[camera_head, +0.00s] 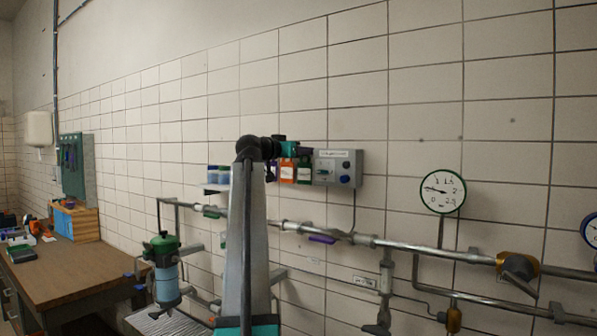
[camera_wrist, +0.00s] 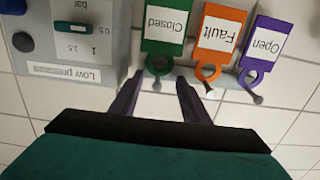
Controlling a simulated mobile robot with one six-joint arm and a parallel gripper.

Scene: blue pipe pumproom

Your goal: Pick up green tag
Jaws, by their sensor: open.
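The green tag (camera_wrist: 166,25) with a white "Closed" label hangs on the wall in the wrist view, label upside down. Its ring end is nearest my gripper. It also shows in the head view (camera_head: 304,171), just left of the grey box. My gripper (camera_wrist: 159,82) is open and empty. Its two dark fingers point at the green tag's ring, one to each side, and appear just short of it.
An orange "Fault" tag (camera_wrist: 216,31) and a purple "Open" tag (camera_wrist: 262,45) hang beside the green one. A grey box (camera_wrist: 75,45) with a small display and knobs is close on the other side. Pipes (camera_head: 390,243) and a gauge (camera_head: 442,192) lie lower right.

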